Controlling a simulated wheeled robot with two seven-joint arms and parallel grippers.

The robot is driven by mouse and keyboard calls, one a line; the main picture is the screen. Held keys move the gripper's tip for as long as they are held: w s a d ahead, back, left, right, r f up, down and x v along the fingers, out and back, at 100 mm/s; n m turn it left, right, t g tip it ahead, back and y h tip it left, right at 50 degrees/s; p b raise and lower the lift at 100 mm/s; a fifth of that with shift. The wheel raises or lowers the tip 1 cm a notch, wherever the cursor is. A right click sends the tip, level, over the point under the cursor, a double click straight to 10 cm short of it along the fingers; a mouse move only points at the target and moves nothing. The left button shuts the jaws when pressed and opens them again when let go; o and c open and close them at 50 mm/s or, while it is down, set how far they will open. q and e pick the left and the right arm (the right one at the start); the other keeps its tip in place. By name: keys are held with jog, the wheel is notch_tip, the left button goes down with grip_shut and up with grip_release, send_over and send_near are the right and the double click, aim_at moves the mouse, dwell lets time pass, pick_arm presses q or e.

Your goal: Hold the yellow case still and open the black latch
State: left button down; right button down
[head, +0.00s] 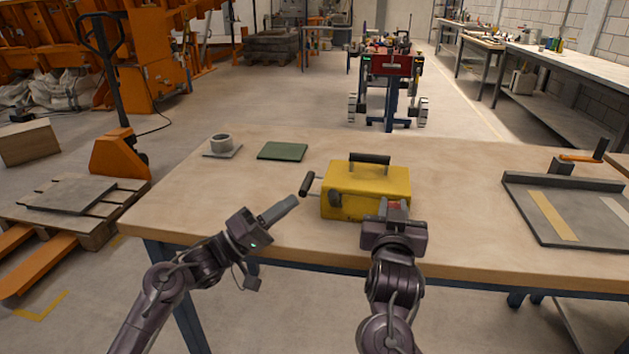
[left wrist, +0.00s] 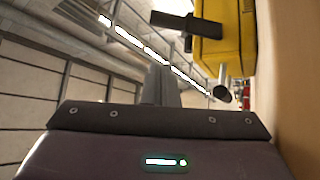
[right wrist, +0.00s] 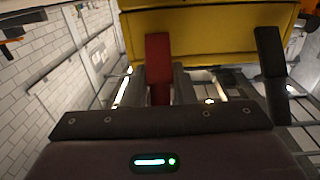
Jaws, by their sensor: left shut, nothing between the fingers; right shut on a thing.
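The yellow case (head: 385,185) sits on the table and shows in the left wrist view (left wrist: 237,35) and right wrist view (right wrist: 225,25). A black carrying handle (head: 369,158) is on top. A black grip (head: 306,184) sticks out on a rod at its left. A dark piece (head: 335,203) is on the front left; I cannot tell which is the latch. My right gripper (head: 396,208) is shut on a red bar (right wrist: 158,65) at the case's front. My left gripper (head: 288,204) is shut and empty, left of the case, its tip close below the black grip.
A green mat (head: 283,151) and a grey ring on a plate (head: 222,142) lie at the back left. A dark tray-like board (head: 590,225) lies at the right. The table between the case and board is clear. The front edge is close to the case.

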aim_at(335, 198)
pick_arm(q)
jog(key=shift+w+d+r+m+g+h, duration=0.2)
jog(key=shift+w+r+m+g+h, duration=0.1)
jog(key=shift+m+g, duration=0.25)
jog(key=shift+w+d+r+m+g+h, duration=0.15)
jog(key=shift+d+r+m+g+h, duration=0.1)
jog(key=shift+m+g, duration=0.3)
jog(key=w+a+r+m+g, duration=0.1)
jog(key=w+a+m+g, duration=0.1)
jog(key=a+m+g, duration=0.15)
jog(key=x, duration=1)
jog(key=shift+s+d+f+m+g+h, duration=0.15)
jog(key=shift+s+f+g, duration=0.1)
jog(key=shift+s+f, duration=0.45)
jog(key=shift+s+f+m+g+h, duration=0.1)
jog(key=shift+s+f+g, duration=0.1)
jog(key=shift+s+f, duration=0.45)
jog(key=shift+s, duration=0.25)
